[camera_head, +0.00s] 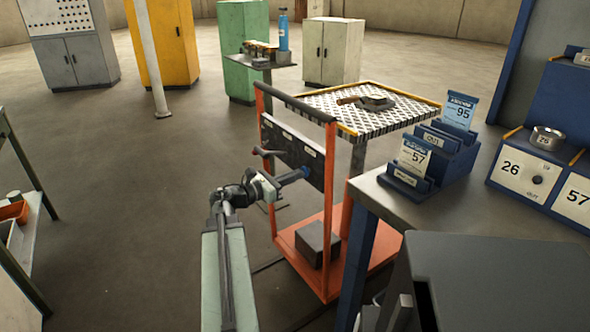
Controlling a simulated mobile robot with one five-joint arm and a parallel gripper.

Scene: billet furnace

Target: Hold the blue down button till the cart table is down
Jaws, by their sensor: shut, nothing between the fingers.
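The cart has an orange frame with a dark upright panel (285,145). Its table (340,115) is a checkered metal plate with yellow edges, standing well above the orange base. A blue part (292,177), which looks like the down button, shows low on the panel's near face. My gripper (276,184) is shut and empty at this blue part. I cannot tell whether it touches or presses it. Small labels on the panel are too small to read. The gripper's tip partly covers the blue part.
A dark block (318,244) lies on the cart's orange base (365,250). A brown-handled tool rests on a dark block (376,102) on the cart table. A grey bench (480,207) with blue card holders stands close at the right. Open floor (130,190) lies at the left.

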